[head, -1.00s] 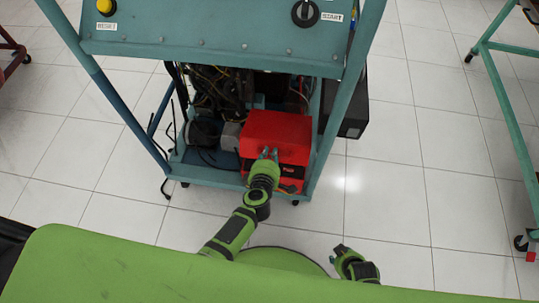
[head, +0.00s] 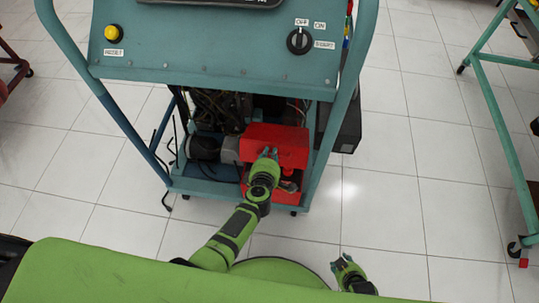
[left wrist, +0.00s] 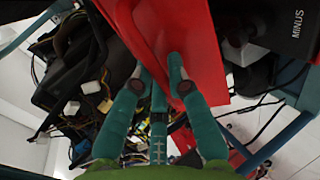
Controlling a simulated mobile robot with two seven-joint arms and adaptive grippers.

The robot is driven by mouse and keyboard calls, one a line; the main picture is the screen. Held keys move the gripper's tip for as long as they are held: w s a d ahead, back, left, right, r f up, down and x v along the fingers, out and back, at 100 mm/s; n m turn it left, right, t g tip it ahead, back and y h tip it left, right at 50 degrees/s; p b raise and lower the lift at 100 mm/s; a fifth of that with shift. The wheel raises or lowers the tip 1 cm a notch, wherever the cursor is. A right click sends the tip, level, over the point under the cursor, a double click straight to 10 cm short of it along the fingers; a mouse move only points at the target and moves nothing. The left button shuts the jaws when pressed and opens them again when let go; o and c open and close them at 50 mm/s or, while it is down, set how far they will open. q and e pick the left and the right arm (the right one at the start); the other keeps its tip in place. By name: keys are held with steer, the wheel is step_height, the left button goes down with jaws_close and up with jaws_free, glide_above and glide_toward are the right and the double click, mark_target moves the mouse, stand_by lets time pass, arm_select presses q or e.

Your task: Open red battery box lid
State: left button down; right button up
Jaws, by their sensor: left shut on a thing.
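The red battery box lid (head: 285,143) is on the lower shelf of the teal engine stand. It is tilted up at its front edge, with a dark opening and part of the battery (head: 290,184) showing below. My left gripper (head: 268,153) is shut on the lid. In the left wrist view its fingers (left wrist: 158,72) pinch the red lid (left wrist: 170,30), and a black battery top marked MINUS (left wrist: 285,40) shows to the right. My right gripper (head: 342,263) is low in the head view, away from the box; its finger gap is too small to judge.
The stand's control panel (head: 215,50) overhangs the box. The engine with its wiring (head: 210,110) is left of the box, and a stand post (head: 325,145) is close on its right.

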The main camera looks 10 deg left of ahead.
arm_select(q)
steer(key=c, duration=1.5)
jaws_free()
steer(key=shift+o, duration=0.2)
steer(key=shift+s, duration=0.1)
steer(key=shift+s+d+r, duration=0.1)
steer(key=shift+s+r, duration=0.05)
steer(key=shift+s, duration=0.1)
steer(key=s, duration=1.2)
steer(key=shift+s+r, duration=0.15)
steer(key=shift+s, duration=0.05)
